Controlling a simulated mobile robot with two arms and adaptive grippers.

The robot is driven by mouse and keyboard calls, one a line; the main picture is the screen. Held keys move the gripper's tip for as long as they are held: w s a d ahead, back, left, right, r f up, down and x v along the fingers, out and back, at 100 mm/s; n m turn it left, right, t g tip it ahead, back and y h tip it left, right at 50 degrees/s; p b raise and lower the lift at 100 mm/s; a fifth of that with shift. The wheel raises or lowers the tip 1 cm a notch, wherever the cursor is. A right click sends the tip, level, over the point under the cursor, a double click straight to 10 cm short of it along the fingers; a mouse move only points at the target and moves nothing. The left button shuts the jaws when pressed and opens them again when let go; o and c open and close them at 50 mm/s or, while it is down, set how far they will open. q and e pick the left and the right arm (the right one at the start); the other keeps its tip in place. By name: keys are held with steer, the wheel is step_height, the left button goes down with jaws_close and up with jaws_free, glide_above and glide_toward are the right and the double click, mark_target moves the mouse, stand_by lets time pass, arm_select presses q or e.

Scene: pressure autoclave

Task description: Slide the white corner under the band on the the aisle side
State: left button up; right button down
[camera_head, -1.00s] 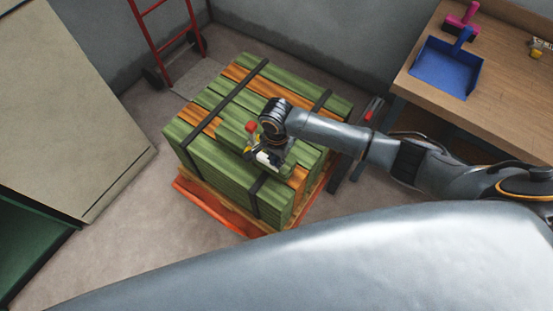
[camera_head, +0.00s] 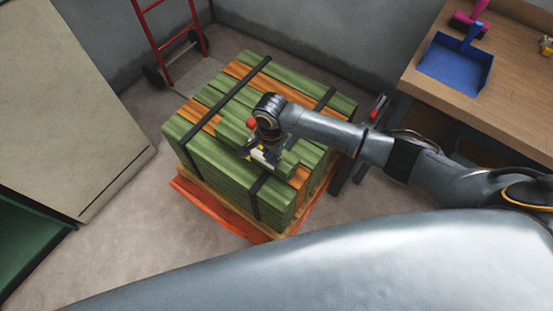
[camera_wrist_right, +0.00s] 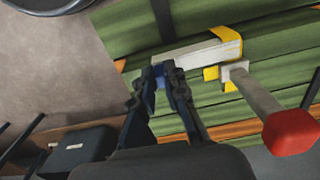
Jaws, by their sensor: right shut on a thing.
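The white corner (camera_wrist_right: 200,52) lies along the top edge of the green and orange timber stack (camera_head: 300,85); it also shows in the head view (camera_head: 262,155). Its left end is at a dark band (camera_wrist_right: 163,20); I cannot tell whether any of it is under that band. My right gripper (camera_wrist_right: 165,75) is shut on the white corner's left end, and it hides part of that end. In the head view the right gripper (camera_head: 266,150) is over the near part of the stack, by the near band (camera_head: 257,187). My left gripper is not in view.
A red-handled tool (camera_wrist_right: 290,130) and yellow pieces (camera_wrist_right: 228,36) sit beside the white corner. Another band (camera_head: 210,115) crosses the stack's left part. A red hand truck (camera_head: 168,40) stands behind; a bench (camera_head: 470,105) with a blue dustpan (camera_head: 455,65) is right.

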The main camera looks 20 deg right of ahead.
steer(key=shift+w+a+b, duration=0.3)
steer(key=shift+w+a, duration=0.5)
steer(key=shift+w, duration=0.25)
steer(key=c, duration=1.3)
jaws_free()
